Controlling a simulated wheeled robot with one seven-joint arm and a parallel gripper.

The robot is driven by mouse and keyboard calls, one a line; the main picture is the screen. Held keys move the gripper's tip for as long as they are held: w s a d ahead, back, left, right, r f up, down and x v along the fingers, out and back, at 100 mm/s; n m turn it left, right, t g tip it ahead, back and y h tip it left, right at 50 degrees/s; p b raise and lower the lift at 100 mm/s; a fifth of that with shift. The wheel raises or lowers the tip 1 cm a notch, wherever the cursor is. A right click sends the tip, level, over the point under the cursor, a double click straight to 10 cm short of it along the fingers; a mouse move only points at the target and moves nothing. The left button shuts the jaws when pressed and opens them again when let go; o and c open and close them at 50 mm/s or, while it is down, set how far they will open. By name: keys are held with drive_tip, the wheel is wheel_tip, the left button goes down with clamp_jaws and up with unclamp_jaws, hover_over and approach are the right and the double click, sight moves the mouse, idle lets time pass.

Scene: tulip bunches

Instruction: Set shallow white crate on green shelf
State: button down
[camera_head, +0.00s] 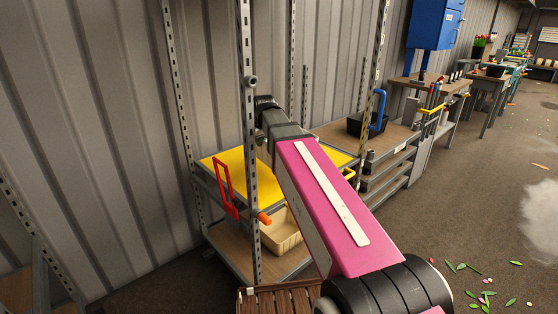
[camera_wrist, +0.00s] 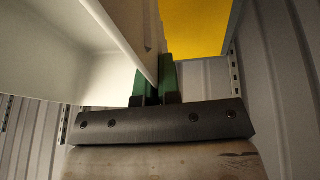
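The shallow white crate (camera_wrist: 70,50) fills the upper left of the wrist view, close to the camera; only part of its walls and inside shows. My gripper (camera_wrist: 157,82) has green fingers, close together at the lower end of a crate wall. They appear shut on that wall, though the wall hides part of the nearer finger. In the head view my pink arm reaches toward the rack, and I cannot make out the gripper or the held crate. I see no shelf that is clearly green.
A metal rack with a yellow shelf (camera_head: 226,163) stands by the corrugated wall; yellow also shows in the wrist view (camera_wrist: 197,25). A cream bin (camera_head: 283,234) sits below it. A perforated post (camera_head: 247,120) stands close to my arm. Workbenches line the right; the floor there has scattered petals.

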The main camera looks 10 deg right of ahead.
drive_tip(key=w+a+r+n, duration=0.1)
drive_tip(key=w+a+n, duration=0.1)
drive_tip(key=w+a, duration=0.1)
drive_tip(key=w+d+f, duration=0.1)
drive_tip(key=d+f, duration=0.1)
drive_tip(key=d, duration=0.1)
drive_tip(key=w+d+f, duration=0.1)
drive_tip(key=d+f, duration=0.1)
drive_tip(key=d, duration=0.1)
drive_tip(key=w+d+f, duration=0.1)
drive_tip(key=d+f, duration=0.1)
drive_tip(key=d, duration=0.2)
drive_tip(key=shift+w+f, duration=0.3)
drive_tip(key=shift+f, duration=2.15)
drive_tip(key=c, duration=1.3)
unclamp_jaws()
drive_tip(key=v, duration=1.2)
drive_tip(key=shift+d, duration=0.35)
